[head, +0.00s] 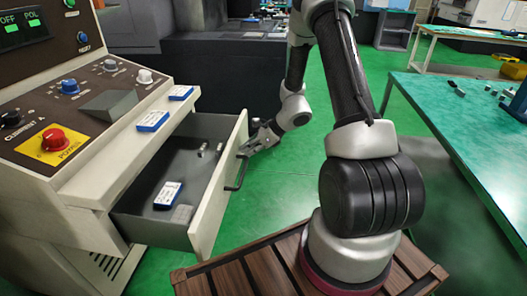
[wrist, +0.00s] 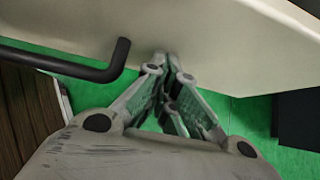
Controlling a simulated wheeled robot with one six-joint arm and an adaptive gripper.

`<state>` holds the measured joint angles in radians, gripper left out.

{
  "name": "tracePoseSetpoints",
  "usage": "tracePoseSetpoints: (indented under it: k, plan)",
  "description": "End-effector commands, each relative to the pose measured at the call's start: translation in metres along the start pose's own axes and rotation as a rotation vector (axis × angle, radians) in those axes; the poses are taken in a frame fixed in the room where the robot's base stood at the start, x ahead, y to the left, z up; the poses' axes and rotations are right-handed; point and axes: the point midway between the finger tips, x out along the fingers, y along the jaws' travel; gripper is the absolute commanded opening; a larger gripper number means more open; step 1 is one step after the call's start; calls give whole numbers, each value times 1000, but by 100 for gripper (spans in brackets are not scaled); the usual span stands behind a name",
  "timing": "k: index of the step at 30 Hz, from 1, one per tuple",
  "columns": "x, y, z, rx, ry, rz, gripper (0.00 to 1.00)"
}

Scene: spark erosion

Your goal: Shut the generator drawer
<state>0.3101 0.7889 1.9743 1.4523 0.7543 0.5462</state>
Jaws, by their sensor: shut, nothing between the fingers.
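The generator drawer stands pulled out of the cream generator cabinet on the left of the head view; its cream front panel (head: 219,187) faces right. A black bar handle (head: 238,172) is on that front. My gripper (head: 243,150) is at the upper far part of the front, beyond the handle. In the wrist view my gripper (wrist: 168,62) is shut and empty, its tips at or very near the cream panel (wrist: 205,40), beside the handle's bent end (wrist: 121,55). Contact is unclear.
The generator's control panel (head: 75,100) with a red knob rises above the drawer. Blue and white boxes (head: 152,121) lie on its ledge. A green-topped table (head: 465,115) stands at the right. Green floor (head: 285,190) is clear between the drawer and my base.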

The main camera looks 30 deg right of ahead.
Motion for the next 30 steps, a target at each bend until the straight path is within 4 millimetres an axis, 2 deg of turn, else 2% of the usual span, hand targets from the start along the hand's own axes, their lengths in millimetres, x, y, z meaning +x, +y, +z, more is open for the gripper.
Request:
tracePoseSetpoints:
  k: [9,18,24,30]
  plan:
    - [65,1,65,-6,-2,2,0]
    - [117,1,117,-4,-1,2,0]
    - [140,0,140,-2,-2,1,0]
    - [152,0,152,-2,0,0,0]
